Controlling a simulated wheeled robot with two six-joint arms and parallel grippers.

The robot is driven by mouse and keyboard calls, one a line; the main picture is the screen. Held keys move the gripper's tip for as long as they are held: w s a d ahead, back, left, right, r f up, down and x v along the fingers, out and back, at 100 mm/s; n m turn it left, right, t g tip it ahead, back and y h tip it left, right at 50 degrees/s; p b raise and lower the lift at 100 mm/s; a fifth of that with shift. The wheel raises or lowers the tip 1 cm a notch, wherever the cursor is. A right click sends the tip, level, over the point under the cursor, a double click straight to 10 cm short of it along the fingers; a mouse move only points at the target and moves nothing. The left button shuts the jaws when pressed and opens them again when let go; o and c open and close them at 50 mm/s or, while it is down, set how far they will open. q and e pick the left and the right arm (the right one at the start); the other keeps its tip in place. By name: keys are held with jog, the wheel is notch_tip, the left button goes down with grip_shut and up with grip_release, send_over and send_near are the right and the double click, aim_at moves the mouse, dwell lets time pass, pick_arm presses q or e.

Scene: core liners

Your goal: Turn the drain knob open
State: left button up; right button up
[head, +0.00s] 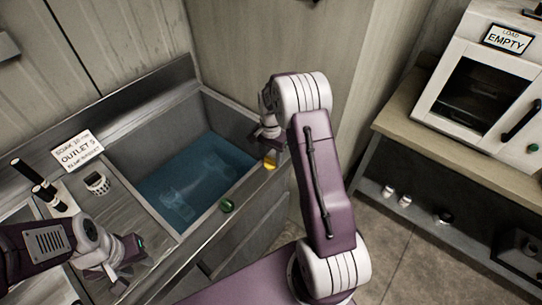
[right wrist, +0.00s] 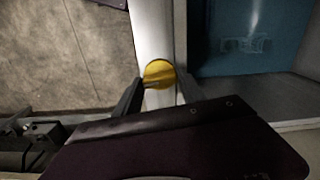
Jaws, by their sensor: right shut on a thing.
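A yellow knob (head: 269,162) sits on the front rim of the sink, near its right end. It also shows in the right wrist view (right wrist: 159,73), between the two dark fingers of my right gripper (right wrist: 158,92). My right gripper is shut on it; in the head view my arm partly hides that hand. A green knob (head: 227,206) stands on the same rim, further left and apart from the gripper. Neither knob has a label that I can read. My left gripper (head: 128,254) hangs over the counter left of the sink, and its fingers are too unclear to judge.
The sink (head: 213,112) holds blue water with pale, clear shapes under it. At right, a white cabinet (head: 481,83) with an EMPTY sign stands on a bench.

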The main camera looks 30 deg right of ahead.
jog(key=n+p, duration=0.1)
jog(key=n, duration=0.2)
jog(key=shift+r+n, duration=0.15)
jog(key=shift+n, duration=0.15)
jog(key=n+p, duration=0.1)
jog(key=n, duration=0.3)
jog(key=shift+n, duration=0.3)
jog(key=n+p, duration=0.1)
jog(key=n, duration=0.3)
jog(key=shift+w, duration=0.1)
jog(key=shift+n, duration=2.1)
jog(key=shift+p, duration=0.3)
jog(key=o, duration=1.2)
jog(key=shift+o, duration=0.8)
